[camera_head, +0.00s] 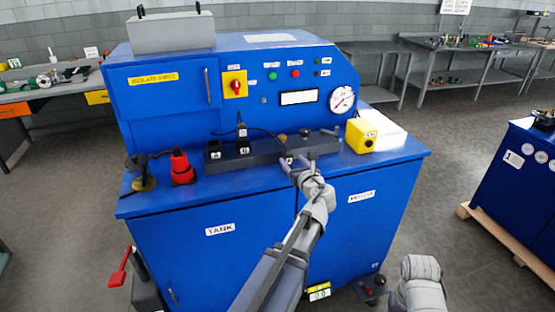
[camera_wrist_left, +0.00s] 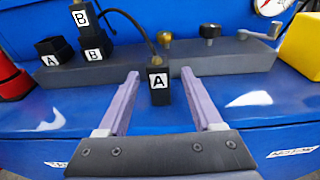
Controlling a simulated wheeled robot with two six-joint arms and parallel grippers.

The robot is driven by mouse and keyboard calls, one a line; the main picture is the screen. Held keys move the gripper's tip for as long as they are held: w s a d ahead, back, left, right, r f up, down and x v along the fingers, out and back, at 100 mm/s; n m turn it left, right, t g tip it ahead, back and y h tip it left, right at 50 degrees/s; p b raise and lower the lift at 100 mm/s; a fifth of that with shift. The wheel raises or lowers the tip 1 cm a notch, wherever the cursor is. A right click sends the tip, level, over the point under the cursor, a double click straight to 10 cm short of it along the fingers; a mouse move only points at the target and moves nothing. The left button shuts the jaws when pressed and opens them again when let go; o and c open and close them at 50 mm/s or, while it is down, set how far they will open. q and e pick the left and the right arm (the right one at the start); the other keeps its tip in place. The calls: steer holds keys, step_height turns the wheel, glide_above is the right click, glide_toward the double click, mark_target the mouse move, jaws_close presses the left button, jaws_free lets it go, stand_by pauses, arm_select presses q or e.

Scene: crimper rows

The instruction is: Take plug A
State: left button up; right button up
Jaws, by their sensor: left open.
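Plug A is a small black block with a white A label (camera_wrist_left: 157,86) and a dark cable at its top. It stands at the front of the grey rail, between my left gripper's fingertips in the left wrist view. My left gripper (camera_wrist_left: 160,74) is open, with a gap on both sides of the plug. In the head view, the left gripper (camera_head: 297,162) reaches the rail's front and partly hides plug A (camera_head: 289,161). Left of it, socket A (camera_wrist_left: 50,55) looks empty, and plug B (camera_wrist_left: 80,17) stands in socket B (camera_wrist_left: 95,48). My right gripper is not in view.
The grey rail (camera_wrist_left: 225,60) carries several knobs behind the plug. A yellow box (camera_head: 361,135) stands right of the rail and a red bottle-like object (camera_head: 181,168) left. The blue cabinet top (camera_head: 400,150) has free room at right.

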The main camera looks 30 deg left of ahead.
mark_target(285, 152)
arm_select(q)
steer(key=shift+o, duration=0.4)
steer(key=shift+w+a, duration=0.3)
steer(key=shift+w, duration=0.1)
steer(key=shift+b+x, duration=0.4)
steer(key=shift+x, duration=3)
steer(key=shift+s+a+r, duration=0.1)
steer(key=shift+s+r, duration=0.05)
steer(key=shift+s, duration=0.05)
jaws_close()
